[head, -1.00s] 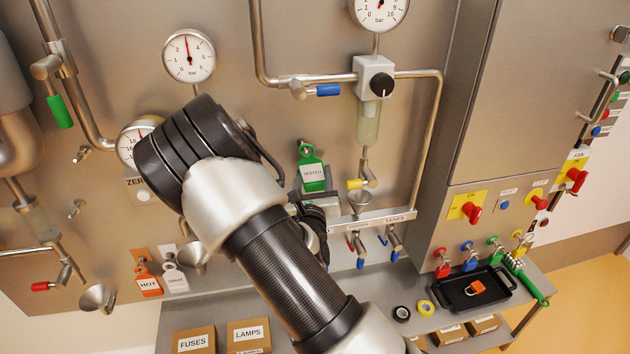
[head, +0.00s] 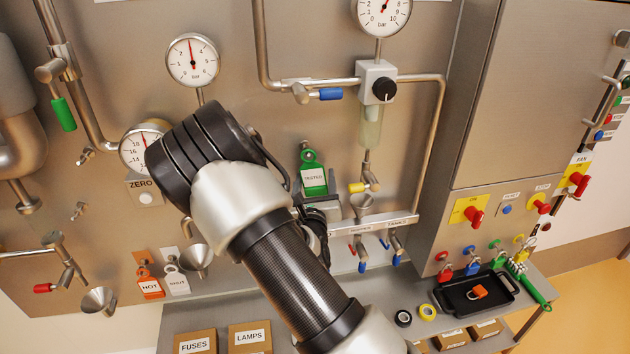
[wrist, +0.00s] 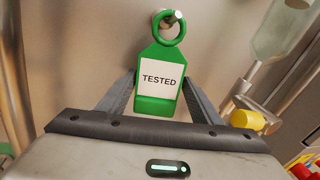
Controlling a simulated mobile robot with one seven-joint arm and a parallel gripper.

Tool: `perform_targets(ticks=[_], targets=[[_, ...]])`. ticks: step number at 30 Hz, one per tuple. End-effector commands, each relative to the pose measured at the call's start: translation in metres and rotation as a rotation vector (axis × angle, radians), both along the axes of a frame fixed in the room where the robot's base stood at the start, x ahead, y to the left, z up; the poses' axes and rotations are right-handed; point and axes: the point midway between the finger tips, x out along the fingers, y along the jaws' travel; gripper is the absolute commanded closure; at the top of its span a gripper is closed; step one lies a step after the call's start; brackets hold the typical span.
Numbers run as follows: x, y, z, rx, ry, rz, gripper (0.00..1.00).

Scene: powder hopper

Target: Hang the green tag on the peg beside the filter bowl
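The green tag (head: 314,182), with a white label reading TESTED, is upright in front of the metal panel, left of the translucent filter bowl (head: 370,130). In the wrist view the tag (wrist: 160,103) stands between the two fingers of my gripper (wrist: 160,82), which lie against its side edges. Its ring (wrist: 157,37) is at the metal peg (wrist: 178,15), and the peg's tip shows across the ring's upper right. The ring looks to be around the peg, but the depth is hard to judge. In the head view my arm partly hides the gripper.
Orange (head: 150,287) and white (head: 176,281) tags hang at lower left. A black tray (head: 452,297) stands on the shelf at right.

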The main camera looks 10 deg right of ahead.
Motion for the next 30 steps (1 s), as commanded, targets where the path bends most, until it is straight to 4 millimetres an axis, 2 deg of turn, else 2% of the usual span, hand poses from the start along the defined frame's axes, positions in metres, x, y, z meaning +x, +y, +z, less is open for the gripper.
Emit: perform_targets(ticks=[2,12,17,20,30], targets=[[0.0,0.0,0.0,0.0,0.0,0.0,0.29],[0.0,0.001,0.0,0.0,0.001,0.003,0.29],[-0.01,0.004,0.0,0.001,0.0,0.002,0.29],[-0.027,0.008,0.0,0.0,0.002,0.003,0.29],[-0.108,0.029,-0.001,0.0,0.003,0.0,0.29]])
